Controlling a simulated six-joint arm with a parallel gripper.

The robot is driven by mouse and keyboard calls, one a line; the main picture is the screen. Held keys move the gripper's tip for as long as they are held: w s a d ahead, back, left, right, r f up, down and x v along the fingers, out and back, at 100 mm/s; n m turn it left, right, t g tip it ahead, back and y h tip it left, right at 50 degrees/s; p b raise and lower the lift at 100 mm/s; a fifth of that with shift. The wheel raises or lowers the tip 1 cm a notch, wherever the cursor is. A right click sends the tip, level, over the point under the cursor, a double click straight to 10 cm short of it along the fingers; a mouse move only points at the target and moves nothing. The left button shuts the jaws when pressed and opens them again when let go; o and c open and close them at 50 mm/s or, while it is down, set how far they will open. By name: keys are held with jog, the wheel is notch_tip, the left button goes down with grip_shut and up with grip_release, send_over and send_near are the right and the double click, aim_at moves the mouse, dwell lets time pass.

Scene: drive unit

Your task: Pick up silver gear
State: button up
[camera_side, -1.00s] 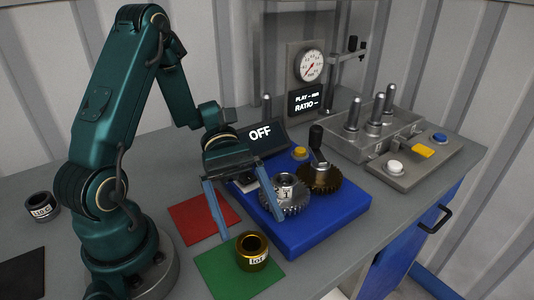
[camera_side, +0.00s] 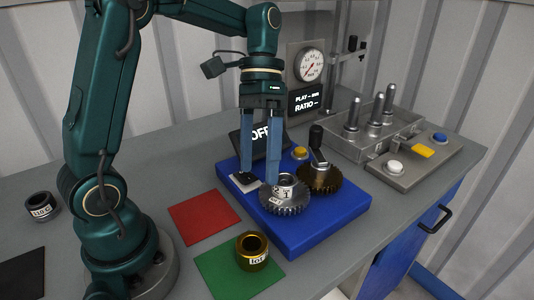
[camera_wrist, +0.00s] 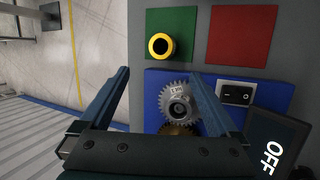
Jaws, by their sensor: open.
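The silver gear (camera_side: 285,197) has a raised, labelled hub and sits on the blue base (camera_side: 322,222), in front of a brown gear (camera_side: 320,179). In the wrist view the silver gear (camera_wrist: 180,102) lies between my finger lines, right of centre. My gripper (camera_side: 259,182) points down with its two blue fingers open and empty. In the side view its fingertips overlap the gear's left and back area. Whether they touch the gear I cannot tell.
A brass bushing (camera_side: 252,251) stands on a green mat (camera_side: 222,270) beside a red mat (camera_side: 203,217). An OFF display (camera_side: 258,142) stands behind the base. The brown gear's crank handle (camera_side: 317,140) rises close by. A pegged metal box (camera_side: 372,136) is at the right.

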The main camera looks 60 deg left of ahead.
aim_at(285, 182)
jog(key=w+m+t+y, duration=0.1)
jog(key=w+m, duration=0.1)
jog(key=m, duration=0.1)
jog(key=w+m+t+y, duration=0.1)
jog(key=w+m, duration=0.1)
jog(key=w+a+r+m+t+y, duration=0.1)
jog(key=w+m+y, duration=0.1)
jog(key=m, duration=0.1)
jog(key=shift+w+r+m, duration=0.1)
jog(key=shift+w+m, duration=0.15)
jog(key=shift+m, duration=0.05)
jog(key=shift+f, duration=4.25)
jog(key=c, duration=1.3)
jog(key=shift+c, duration=0.2)
jog(key=shift+r, duration=0.15)
